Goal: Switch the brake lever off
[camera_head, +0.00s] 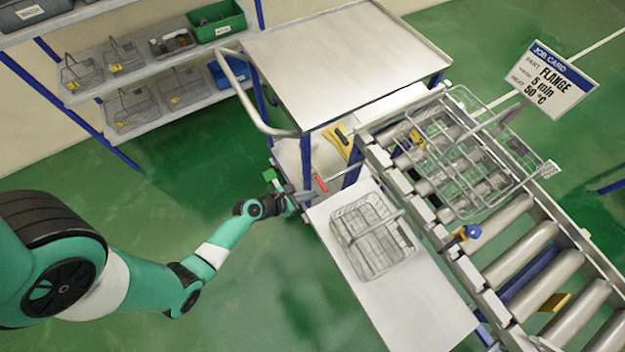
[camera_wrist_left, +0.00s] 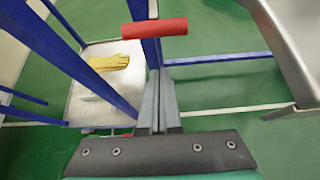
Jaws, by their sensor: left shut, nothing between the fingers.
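A short red bar (camera_head: 321,183), which looks like the grip of the brake lever, shows by the cart's lower part in the head view. In the left wrist view the red bar (camera_wrist_left: 155,27) lies crosswise just beyond my fingertips, near a blue post. My left gripper (camera_head: 306,194) is shut and empty, close to the left of the bar. Its fingers (camera_wrist_left: 157,85) lie together in the left wrist view, pointing at the bar. I cannot tell whether they touch it. The lever's mount is hidden. My right gripper is not in view.
The cart's steel top (camera_head: 345,50) and blue posts (camera_wrist_left: 90,60) stand close by. Yellow gloves (camera_head: 340,140) lie on its lower shelf. A wire basket (camera_head: 372,240) sits on a white platform beside a roller conveyor (camera_head: 500,220). Green floor is free in front.

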